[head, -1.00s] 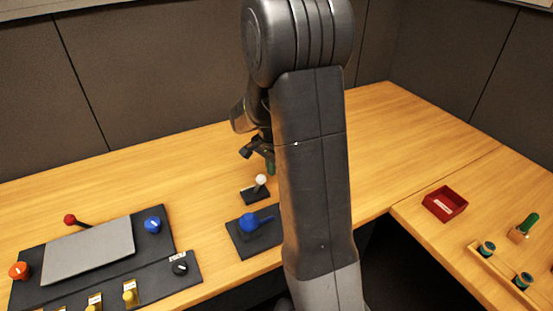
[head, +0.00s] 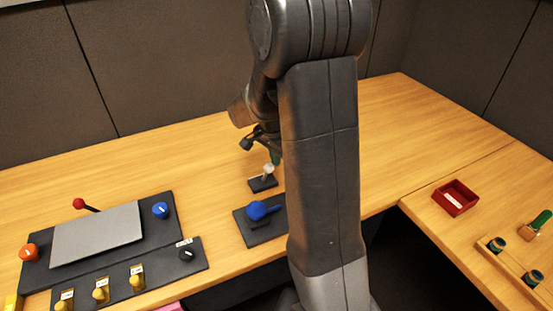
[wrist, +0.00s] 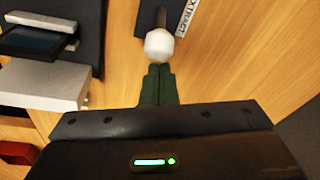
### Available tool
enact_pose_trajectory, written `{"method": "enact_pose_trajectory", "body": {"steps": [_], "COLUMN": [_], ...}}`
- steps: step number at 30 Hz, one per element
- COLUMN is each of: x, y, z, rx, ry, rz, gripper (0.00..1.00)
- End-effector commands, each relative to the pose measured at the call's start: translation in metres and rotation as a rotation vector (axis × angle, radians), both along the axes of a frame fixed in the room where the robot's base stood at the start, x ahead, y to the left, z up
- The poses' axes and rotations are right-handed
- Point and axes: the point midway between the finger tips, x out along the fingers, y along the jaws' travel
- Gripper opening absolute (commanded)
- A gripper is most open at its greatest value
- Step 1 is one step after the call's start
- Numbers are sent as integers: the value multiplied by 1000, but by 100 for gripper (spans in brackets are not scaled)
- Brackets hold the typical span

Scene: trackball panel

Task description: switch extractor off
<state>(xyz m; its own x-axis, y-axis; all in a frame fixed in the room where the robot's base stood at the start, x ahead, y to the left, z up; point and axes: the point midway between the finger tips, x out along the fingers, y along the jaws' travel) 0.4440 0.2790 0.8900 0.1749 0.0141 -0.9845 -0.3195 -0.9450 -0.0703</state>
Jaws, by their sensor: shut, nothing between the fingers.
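The extractor switch is a small lever with a white ball knob (wrist: 159,45) on a dark base, beside a white label (wrist: 189,17) reading "EXTRACT". In the head view its dark base (head: 263,184) stands on the table behind the blue-handled device, with the stem tilted slightly right. My gripper (wrist: 160,70) has its green fingers shut and empty, with the tips just by the knob in the wrist view. Whether they touch it I cannot tell. In the head view my arm hides part of my gripper (head: 277,157), which is close beside the knob.
A blue-handled device (head: 260,210) sits in front of the lever. A dark panel (head: 188,236) at left carries a grey plate (head: 97,234), knobs and a red-tipped lever (head: 80,204). A red tray (head: 455,198) is on the right table. The table behind the lever is clear.

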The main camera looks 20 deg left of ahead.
Motion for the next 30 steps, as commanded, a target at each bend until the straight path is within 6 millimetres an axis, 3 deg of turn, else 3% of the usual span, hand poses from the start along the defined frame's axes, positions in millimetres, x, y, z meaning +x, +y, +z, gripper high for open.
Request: {"method": "enact_pose_trajectory", "body": {"steps": [20, 30], "x": [-10, -26], "y": [9, 23], "z": [2, 0], "rx": [-95, -256], "ry": [-114, -305], "rz": [4, 6], "gripper": [0, 0]}}
